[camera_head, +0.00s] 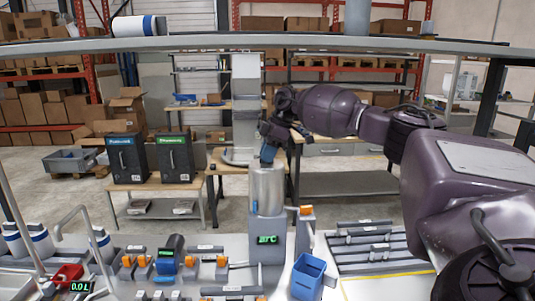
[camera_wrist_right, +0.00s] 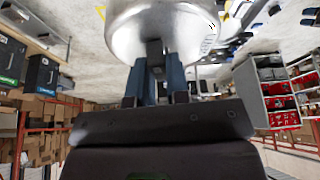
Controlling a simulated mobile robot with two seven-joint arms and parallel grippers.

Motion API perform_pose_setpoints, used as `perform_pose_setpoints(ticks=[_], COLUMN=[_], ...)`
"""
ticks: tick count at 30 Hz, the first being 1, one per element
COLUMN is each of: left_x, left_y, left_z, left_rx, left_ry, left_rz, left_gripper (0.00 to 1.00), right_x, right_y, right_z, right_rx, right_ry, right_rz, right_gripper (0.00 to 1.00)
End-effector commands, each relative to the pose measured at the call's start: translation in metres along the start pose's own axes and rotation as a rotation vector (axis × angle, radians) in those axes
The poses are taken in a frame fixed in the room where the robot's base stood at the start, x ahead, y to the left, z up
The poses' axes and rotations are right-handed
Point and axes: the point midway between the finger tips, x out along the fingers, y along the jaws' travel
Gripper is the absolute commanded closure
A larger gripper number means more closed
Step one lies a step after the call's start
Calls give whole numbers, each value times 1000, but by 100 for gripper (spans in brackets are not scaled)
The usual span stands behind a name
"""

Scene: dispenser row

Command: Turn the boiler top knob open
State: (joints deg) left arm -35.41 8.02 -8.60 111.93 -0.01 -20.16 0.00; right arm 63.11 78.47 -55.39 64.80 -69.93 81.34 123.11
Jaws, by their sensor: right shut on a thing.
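The boiler (camera_head: 267,192) is a shiny silver cylinder on a grey base with a green display (camera_head: 267,239), standing at the middle of the bench. My right gripper (camera_head: 267,152) reaches in from the right and points down at its top. In the right wrist view, the blue fingers of my right gripper (camera_wrist_right: 156,78) are shut on a small dark knob (camera_wrist_right: 154,48) on top of the silver boiler (camera_wrist_right: 185,28). The fingers hide part of the knob, so its turn angle cannot be told. My left gripper is not in view.
A blue open container (camera_head: 308,278) stands right of the boiler's base, near an orange-topped grey post (camera_head: 305,230). Several orange-tipped grey fittings sit to the left. A grey rack (camera_head: 368,245) lies to the right. A shelf (camera_head: 250,42) crosses above the arm.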

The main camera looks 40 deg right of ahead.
Motion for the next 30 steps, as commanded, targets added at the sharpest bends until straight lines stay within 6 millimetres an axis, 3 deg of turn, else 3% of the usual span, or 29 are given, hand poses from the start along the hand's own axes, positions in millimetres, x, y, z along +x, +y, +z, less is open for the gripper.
perform_pose_setpoints(ticks=[30], left_x=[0], left_y=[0], left_z=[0], left_rx=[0], left_ry=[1], left_rz=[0], left_gripper=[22], right_x=[0], right_y=[3], right_z=[-2], right_rx=[-862], right_ry=[0], right_rz=[-356], right_gripper=[100])
